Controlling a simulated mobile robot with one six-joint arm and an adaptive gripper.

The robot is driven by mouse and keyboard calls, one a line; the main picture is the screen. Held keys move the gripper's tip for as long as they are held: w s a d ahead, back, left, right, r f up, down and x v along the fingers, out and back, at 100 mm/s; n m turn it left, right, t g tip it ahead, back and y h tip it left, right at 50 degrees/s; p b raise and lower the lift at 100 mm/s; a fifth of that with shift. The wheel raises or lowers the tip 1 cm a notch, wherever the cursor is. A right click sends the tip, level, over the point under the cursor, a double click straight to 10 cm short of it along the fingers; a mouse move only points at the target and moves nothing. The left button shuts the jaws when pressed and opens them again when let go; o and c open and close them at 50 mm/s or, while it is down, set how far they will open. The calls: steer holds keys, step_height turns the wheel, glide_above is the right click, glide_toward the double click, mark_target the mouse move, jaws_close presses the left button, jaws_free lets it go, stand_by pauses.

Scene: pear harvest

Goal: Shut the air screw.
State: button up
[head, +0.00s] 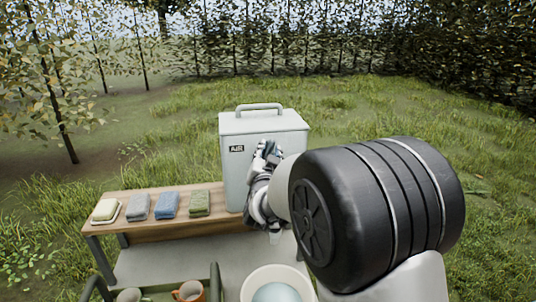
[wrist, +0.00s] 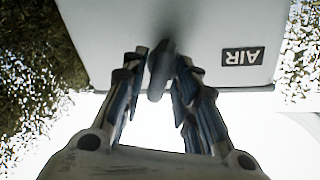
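The pale grey box with a top handle and an AIR label (head: 232,164) stands at the right end of the wooden shelf. In the wrist view its face (wrist: 115,35) appears upside down, with the label to the right. The air screw, a small grey knob (wrist: 158,78), sticks out from this face. In the head view my gripper (head: 264,152) is at the box's front, and my wrist hides the screw there.
Several folded cloths, including a blue one (head: 170,204) and a green one (head: 200,203), lie in a row on the wooden shelf (head: 140,226) left of the box. A white bowl (head: 249,284) and an orange mug (head: 188,291) stand at the front. Grass and trees surround the stand.

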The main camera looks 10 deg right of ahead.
jaws_close()
steer(key=shift+m+b, duration=0.3)
steer(key=shift+b, duration=0.1)
steer(key=m+g+b, duration=0.1)
steer(key=m+b, duration=0.3)
steer(key=m, duration=0.1)
steer(key=shift+y+b, duration=0.3)
steer(key=shift+b, duration=0.1)
steer(key=m+y+b, duration=0.1)
steer(key=m+b, duration=0.2)
steer(key=shift+d+m+g, duration=0.1)
steer(key=shift+m+g, duration=0.3)
steer(key=shift+r+m+y+b, duration=0.1)
steer(key=shift+m+y+b, duration=0.3)
steer(key=shift+m+b, duration=0.7)
steer(key=shift+r, duration=0.1)
steer(key=shift+o, duration=1.5)
jaws_free()
